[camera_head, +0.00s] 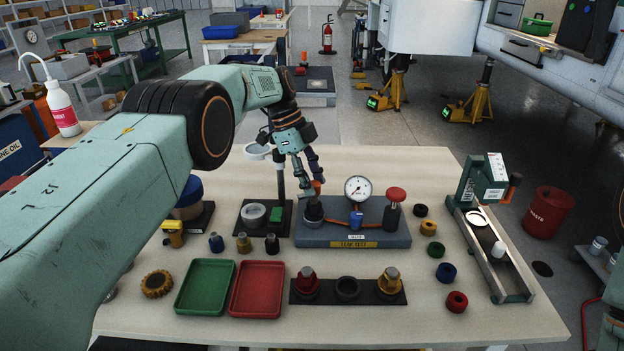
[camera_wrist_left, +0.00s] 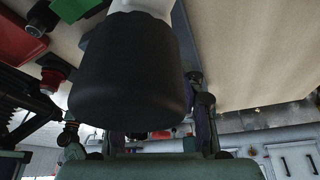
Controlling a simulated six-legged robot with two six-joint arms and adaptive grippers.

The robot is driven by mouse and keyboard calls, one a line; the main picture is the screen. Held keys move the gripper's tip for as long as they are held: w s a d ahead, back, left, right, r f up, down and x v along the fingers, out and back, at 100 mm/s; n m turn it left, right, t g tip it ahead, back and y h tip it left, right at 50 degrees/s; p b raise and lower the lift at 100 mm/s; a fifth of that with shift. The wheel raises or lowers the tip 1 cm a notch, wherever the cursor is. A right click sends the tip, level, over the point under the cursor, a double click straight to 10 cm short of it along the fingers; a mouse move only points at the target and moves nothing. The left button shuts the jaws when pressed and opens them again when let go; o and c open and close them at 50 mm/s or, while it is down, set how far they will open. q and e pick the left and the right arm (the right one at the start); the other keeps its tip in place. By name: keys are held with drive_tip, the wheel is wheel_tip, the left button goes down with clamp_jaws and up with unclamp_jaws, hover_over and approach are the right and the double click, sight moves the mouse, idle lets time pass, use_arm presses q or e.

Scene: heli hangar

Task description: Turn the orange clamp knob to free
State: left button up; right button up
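The grey-blue leak test fixture (camera_head: 372,237) stands on the table in the head view. A small orange part (camera_head: 317,187), apparently the clamp knob, stands above a black cylinder (camera_head: 314,209) at the fixture's left end. My left gripper (camera_head: 312,183) points down there, with its fingers apart and its tips right beside the orange part. Contact cannot be told. In the left wrist view a large black cylinder (camera_wrist_left: 130,75) fills the middle and hides much of the space between the fingers. My right gripper is not in view.
A pressure gauge (camera_head: 358,188) and a red-topped plunger (camera_head: 396,194) stand on the fixture, right of the gripper. A stand with a black post (camera_head: 280,182) is close on the left. Green (camera_head: 205,288) and red (camera_head: 257,290) trays lie in front.

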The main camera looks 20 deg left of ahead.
use_arm(q)
drive_tip(key=shift+o, duration=0.7)
drive_tip(key=shift+f, duration=0.1)
wheel_tip(320, 180, up, 10)
